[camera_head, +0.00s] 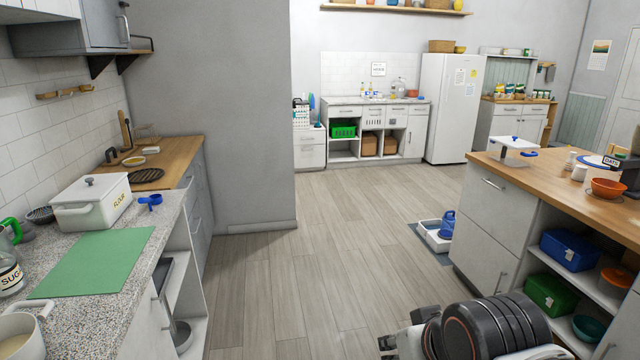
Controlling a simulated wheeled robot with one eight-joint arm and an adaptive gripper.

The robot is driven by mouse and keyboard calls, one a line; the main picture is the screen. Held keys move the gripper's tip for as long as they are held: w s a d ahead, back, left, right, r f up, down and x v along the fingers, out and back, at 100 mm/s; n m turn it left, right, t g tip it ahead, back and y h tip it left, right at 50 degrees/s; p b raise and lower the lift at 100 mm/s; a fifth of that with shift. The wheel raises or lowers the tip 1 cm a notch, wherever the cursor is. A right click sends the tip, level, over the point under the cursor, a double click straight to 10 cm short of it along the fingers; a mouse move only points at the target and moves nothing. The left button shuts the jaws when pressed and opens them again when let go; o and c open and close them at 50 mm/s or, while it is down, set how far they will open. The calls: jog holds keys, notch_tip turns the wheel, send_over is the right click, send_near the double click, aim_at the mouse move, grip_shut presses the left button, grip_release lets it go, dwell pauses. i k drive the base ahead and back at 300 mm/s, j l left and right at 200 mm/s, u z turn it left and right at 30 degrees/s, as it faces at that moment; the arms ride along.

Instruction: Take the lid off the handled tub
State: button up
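A white lidded tub (92,206) marked FLOUR stands upright on the left counter, behind a green mat. It has a handle on its side. A smaller pale container (514,153) with a white lid (514,142) stands on the wooden island at the right. Which one the task calls the handled tub I cannot tell for sure. Part of my own arm shows at the bottom right of the picture, away from both containers. My gripper's fingers do not show.
The green mat (95,264), a blue scoop (150,201), a sugar jar (10,274) and a white pot (18,335) are on the left counter. A white tray (430,238) holding a blue item stands on the floor beside the island. The floor between the counters is clear.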

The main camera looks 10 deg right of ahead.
aim_at(517, 143)
jog(key=i+l+z, duration=0.1)
jog(key=i+z, duration=0.2)
jog(key=i, duration=0.25)
jog(key=i+z, duration=0.25)
jog(key=i, duration=0.3)
jog(key=i+j+z, duration=0.15)
jog(key=i+z, duration=0.15)
jog(key=i, duration=0.25)
jog(key=i+j+z, duration=0.3)
jog(key=i, duration=0.2)
